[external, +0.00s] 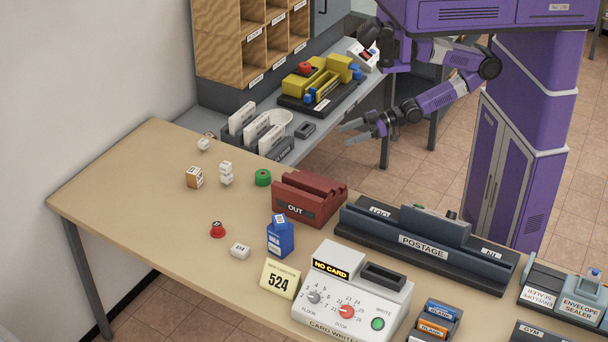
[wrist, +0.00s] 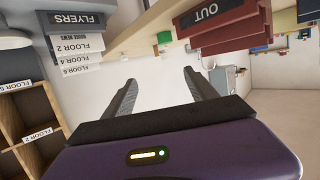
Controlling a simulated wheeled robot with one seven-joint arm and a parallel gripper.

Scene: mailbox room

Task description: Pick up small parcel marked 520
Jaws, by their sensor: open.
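Several small parcels lie on the tan table in the external view: a brown box with a white label (external: 195,178), a white stacked pair (external: 226,172), a white one at the back left (external: 205,143) and a small white one (external: 240,250) near the front. Their markings are too small to read, so I cannot tell which is marked 520. My gripper (external: 352,132) is open and empty, held out beyond the table's far edge near the grey side bench. Its two fingers also show apart in the wrist view (wrist: 160,88), with nothing between them.
A dark red OUT tray (external: 308,200) stands at the table's far edge; it shows inverted in the wrist view (wrist: 222,22). A card writer (external: 350,290), POSTAGE rack (external: 425,245) and 524 sign (external: 280,281) fill the right. The table's left part (external: 120,190) is clear.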

